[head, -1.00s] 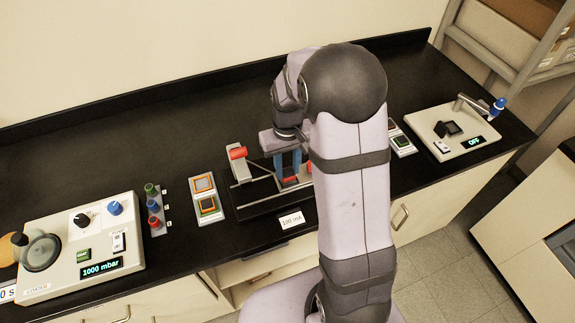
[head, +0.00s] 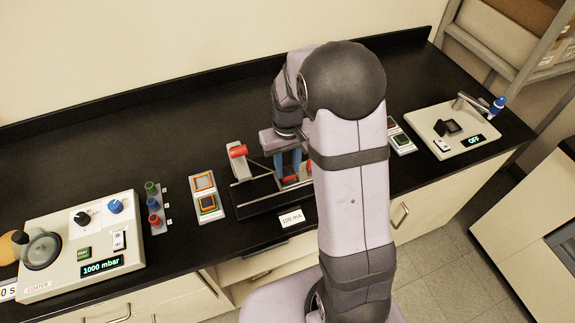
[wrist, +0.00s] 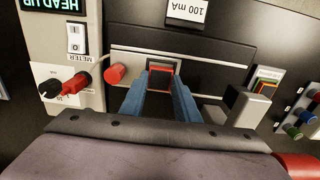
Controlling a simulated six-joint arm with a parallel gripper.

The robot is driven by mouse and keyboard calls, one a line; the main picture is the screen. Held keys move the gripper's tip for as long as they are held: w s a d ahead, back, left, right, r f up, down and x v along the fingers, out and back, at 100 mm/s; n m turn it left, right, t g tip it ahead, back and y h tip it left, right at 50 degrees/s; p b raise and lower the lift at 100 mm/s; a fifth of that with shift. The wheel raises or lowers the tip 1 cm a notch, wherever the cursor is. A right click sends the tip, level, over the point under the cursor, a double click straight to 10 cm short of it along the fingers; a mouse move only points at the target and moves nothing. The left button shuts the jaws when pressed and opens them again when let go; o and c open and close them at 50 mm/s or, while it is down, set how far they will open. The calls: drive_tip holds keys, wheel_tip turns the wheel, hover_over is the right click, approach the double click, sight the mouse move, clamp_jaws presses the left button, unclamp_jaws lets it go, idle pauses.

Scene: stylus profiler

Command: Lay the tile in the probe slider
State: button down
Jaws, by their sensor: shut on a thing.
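My gripper (head: 287,175) is shut on a small red-edged tile (head: 290,179), with its blue fingers pointing down at the probe slider. In the wrist view the tile (wrist: 161,76) lies between the two fingertips. The probe slider is a dark base (head: 250,207) with pale rails. The tile is over the middle of its rail area, in or just above it; I cannot tell whether it touches. My arm hides the right part of the slider in the head view.
A grey post (head: 237,170) with a red cylinder (head: 238,151) stands left of my fingers. A red knob (wrist: 115,74) is close on their other side. A tray (head: 193,191) with orange and green squares lies left. A 100 mA label (head: 291,219) is in front.

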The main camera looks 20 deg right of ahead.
sight(287, 172)
drive_tip(key=shift+f+b, duration=0.4)
drive_tip(key=shift+f, duration=0.35)
drive_tip(key=c, duration=1.3)
unclamp_jaws()
drive_tip(key=shift+r, duration=0.1)
drive_tip(key=shift+c, duration=0.3)
wheel_tip(287, 172, up, 7)
drive_tip(key=p, duration=0.6)
